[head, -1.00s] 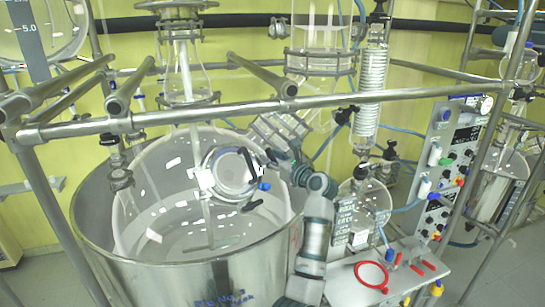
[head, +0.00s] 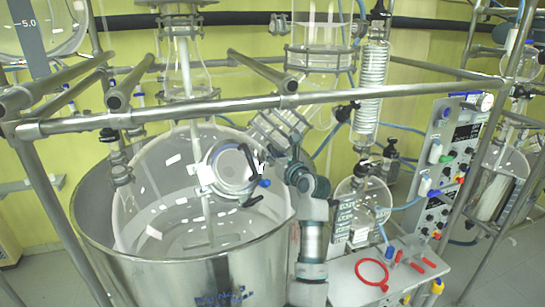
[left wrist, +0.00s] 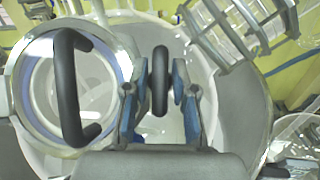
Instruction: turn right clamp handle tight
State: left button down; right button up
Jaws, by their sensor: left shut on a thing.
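A round glass port lid (head: 231,168) with a metal rim sits on the big glass vessel. In the left wrist view its black curved grip (left wrist: 72,90) is at the left. The right clamp's black handle (left wrist: 160,80) stands upright beside the rim, in the middle of that view. My left gripper (left wrist: 159,84) is shut on this handle, with a blue-padded finger on each side. In the head view my left gripper (head: 264,168) is at the lid's right edge, where the handle is mostly hidden. A lower black handle (head: 252,201) shows below the lid. My right gripper is not in view.
A steel bath (head: 180,275) surrounds the vessel. A horizontal steel frame bar (head: 200,108) crosses in front, above the lid. A glass flask (head: 362,205) and a control panel (head: 445,160) stand to the right, close to my arm.

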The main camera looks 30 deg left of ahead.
pick_arm(q)
jog(key=m+t+h, duration=0.1)
jog(key=m, duration=0.1)
jog(key=m+t, duration=0.1)
jog(key=shift+r+m+h, duration=0.15)
jog(key=shift+m+h, duration=0.25)
jog(key=shift+m+t+h+b, duration=0.5)
jog(key=shift+m+h, duration=0.1)
jog(key=shift+m, duration=0.6)
jog(key=m+t+h+b, duration=0.1)
jog(key=m+h+b, duration=0.1)
jog(key=m+h, duration=0.2)
jog(key=shift+m+b, duration=0.35)
jog(key=shift+m, duration=0.55)
jog(key=m+h+b, duration=0.1)
jog(key=m, duration=0.2)
jog(key=shift+h, duration=0.4)
jog(key=m+h, duration=0.2)
jog(key=m, duration=0.1)
jog(key=shift+g, duration=0.3)
jog(key=shift+m+g+h, duration=0.3)
jog(key=shift+m+h, duration=0.3)
jog(key=shift+m, duration=0.2)
jog(key=shift+f, duration=0.2)
